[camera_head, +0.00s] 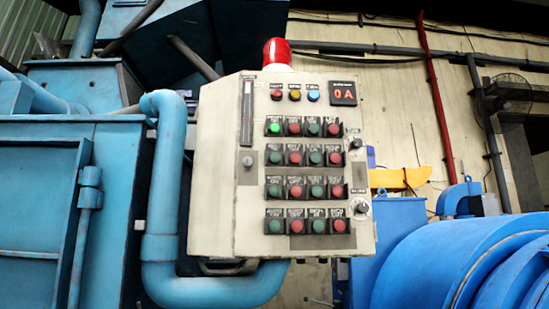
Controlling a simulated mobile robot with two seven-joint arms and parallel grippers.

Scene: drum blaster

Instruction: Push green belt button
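A beige control panel (215,180) stands upright in the middle of the view. It carries four rows of alternating green and red buttons under small black labels. The labels are too small to read, so I cannot tell which green button is the belt one. The top-left green button (274,128) is brightly lit. The other green buttons look dark, such as the second-row left one (275,157), the third-row left one (274,190) and the bottom-left one (274,227). Neither of my grippers is in view.
A red beacon (277,53) tops the panel, and a red display (343,93) sits at its upper right. A blue pipe (165,190) bends around its left and bottom. Blue machinery (45,200) stands left, and a blue drum (460,260) lies right. The panel's front is unobstructed.

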